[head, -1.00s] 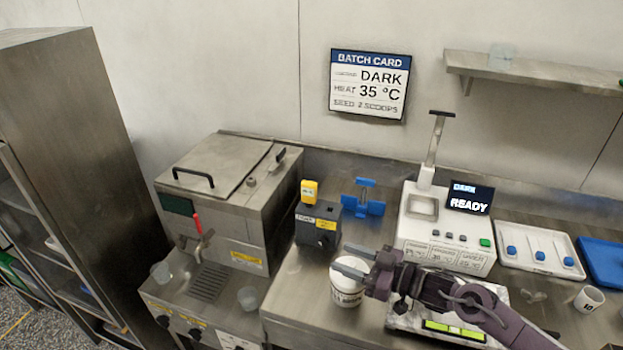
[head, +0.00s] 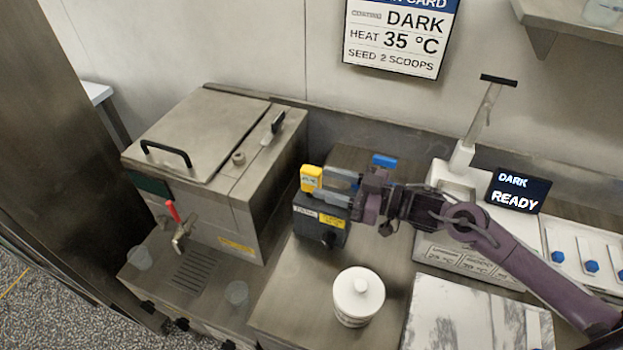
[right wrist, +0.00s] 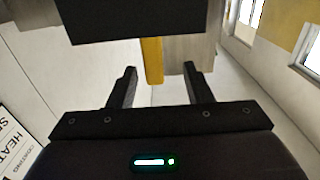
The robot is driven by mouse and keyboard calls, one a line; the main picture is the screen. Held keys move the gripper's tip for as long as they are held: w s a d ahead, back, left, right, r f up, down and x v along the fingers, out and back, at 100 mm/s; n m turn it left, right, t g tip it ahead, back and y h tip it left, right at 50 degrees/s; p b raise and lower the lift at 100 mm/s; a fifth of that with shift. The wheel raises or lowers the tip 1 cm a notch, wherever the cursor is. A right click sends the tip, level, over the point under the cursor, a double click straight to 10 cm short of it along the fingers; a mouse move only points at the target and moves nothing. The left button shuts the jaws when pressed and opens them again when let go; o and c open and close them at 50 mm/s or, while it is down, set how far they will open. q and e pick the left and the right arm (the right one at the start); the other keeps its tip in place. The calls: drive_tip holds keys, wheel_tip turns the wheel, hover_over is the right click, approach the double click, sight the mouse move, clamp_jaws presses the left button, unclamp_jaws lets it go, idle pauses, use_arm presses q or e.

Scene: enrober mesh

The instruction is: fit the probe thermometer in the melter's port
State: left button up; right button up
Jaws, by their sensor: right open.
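The probe thermometer's yellow head (head: 311,178) stands on a small dark holder block (head: 318,228); its probe is hidden. The melter (head: 205,165) is the steel box with a black-handled lid on the left. A small round fitting (head: 238,158) on its top looks like the port, and nothing sticks out of it. My right gripper (head: 335,182) is open just right of the yellow head. In the right wrist view a yellow strip (right wrist: 152,60) shows between and beyond the open fingers (right wrist: 159,80); I see no contact. My left gripper is not in view.
A white lidded tub (head: 359,297) stands on the counter in front of the block. A blue stand (head: 384,161) is behind my right gripper. The white machine with a READY screen (head: 518,192) stands to the right. A red-handled tap (head: 174,212) is on the melter's front.

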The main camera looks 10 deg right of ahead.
sight(321, 179)
drive_tip(key=p+x, duration=0.1)
drive_tip(key=x, duration=0.2)
drive_tip(key=shift+w+a+r+p, duration=0.1)
drive_tip(key=shift+w+r+p, duration=0.1)
drive_tip(key=shift+w+p, duration=0.3)
drive_tip(key=shift+w+a+f, duration=0.2)
drive_tip(key=shift+w+a, duration=0.15)
drive_tip(key=shift+a, duration=0.1)
drive_tip(key=shift+s, duration=0.1)
drive_tip(key=shift+c, duration=2)
clamp_jaws()
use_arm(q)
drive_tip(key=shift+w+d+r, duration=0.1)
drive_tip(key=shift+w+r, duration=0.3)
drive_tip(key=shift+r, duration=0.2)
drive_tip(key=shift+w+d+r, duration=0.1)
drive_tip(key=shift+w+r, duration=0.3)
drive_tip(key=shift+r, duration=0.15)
